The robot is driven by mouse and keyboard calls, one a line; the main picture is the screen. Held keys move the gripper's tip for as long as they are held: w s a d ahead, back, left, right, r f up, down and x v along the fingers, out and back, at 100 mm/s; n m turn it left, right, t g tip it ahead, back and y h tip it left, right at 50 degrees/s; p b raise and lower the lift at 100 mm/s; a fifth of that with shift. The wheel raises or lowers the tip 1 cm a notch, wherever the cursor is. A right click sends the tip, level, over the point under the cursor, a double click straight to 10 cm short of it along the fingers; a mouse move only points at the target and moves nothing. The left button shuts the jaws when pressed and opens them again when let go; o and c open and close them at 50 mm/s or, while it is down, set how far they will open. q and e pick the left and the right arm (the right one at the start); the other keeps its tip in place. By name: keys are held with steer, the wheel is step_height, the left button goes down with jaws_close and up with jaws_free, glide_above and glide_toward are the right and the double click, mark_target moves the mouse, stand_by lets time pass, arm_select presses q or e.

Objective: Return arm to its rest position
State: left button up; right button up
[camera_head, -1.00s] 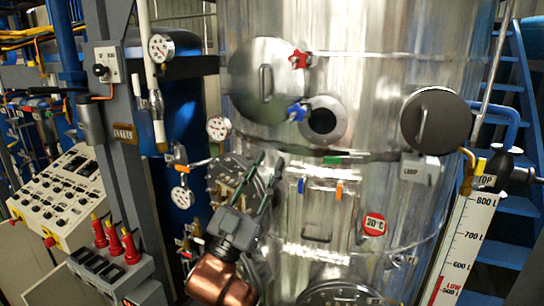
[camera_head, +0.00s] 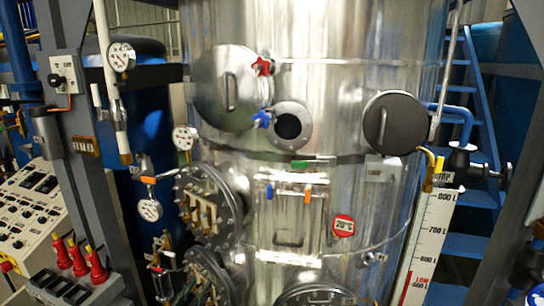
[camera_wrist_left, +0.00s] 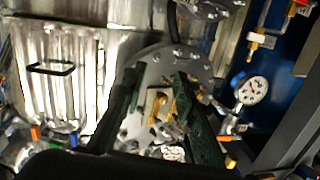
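My left gripper (camera_wrist_left: 157,76) shows in the left wrist view. Its two dark green fingers stand apart with nothing held between them. Behind the gap is a round bolted metal flange (camera_wrist_left: 193,61) with yellow fittings (camera_wrist_left: 158,103). I cannot tell the exact distance from fingers to flange. In the head view I make out neither gripper, and the same kind of flange (camera_head: 235,212) shows unobstructed on the tank's left side.
The large steel tank (camera_head: 330,100) fills the middle, with round hatches and valves. A control panel (camera_head: 30,215) and red-handled switches (camera_head: 78,255) stand at left. A level scale (camera_head: 425,245) and blue stairs (camera_head: 470,245) are at right. A gauge (camera_wrist_left: 252,90) shows in the wrist view.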

arm_select(q)
steer(key=s+a+f+n+g+y, duration=0.1)
steer(key=s+a+f+g, duration=0.15)
steer(key=s+f, duration=0.45)
steer(key=s+a+f+g+y, duration=0.15)
steer(key=s+a+f, duration=0.25)
steer(key=f, duration=0.6)
steer(key=s+a+f+n+g, duration=0.1)
steer(key=s+a+f+g, duration=0.3)
steer(key=f, duration=0.5)
steer(key=s+a+f+g, duration=0.15)
steer(key=s+f, duration=0.25)
steer(key=s, duration=0.4)
steer(key=s+a+f+g+y, duration=0.1)
steer(key=s+f+g, duration=0.1)
steer(key=s+f, duration=0.35)
steer(key=s+a+f+g, duration=0.1)
steer(key=s+f+g, duration=0.1)
steer(key=s, duration=0.7)
step_height(320, 180, down, 35)
steer(key=s+d+g+b, duration=0.1)
steer(key=s+d+b, duration=0.1)
steer(key=b, duration=0.3)
steer(key=s+f+g+b, duration=0.1)
steer(key=s+f+b, duration=0.3)
steer(key=s+f, duration=1.5)
step_height(320, 180, down, 3)
steer(key=shift+s+f+m+h+b, duration=0.2)
steer(key=shift+m+h+b, duration=0.1)
steer(key=shift+h+b, duration=0.1)
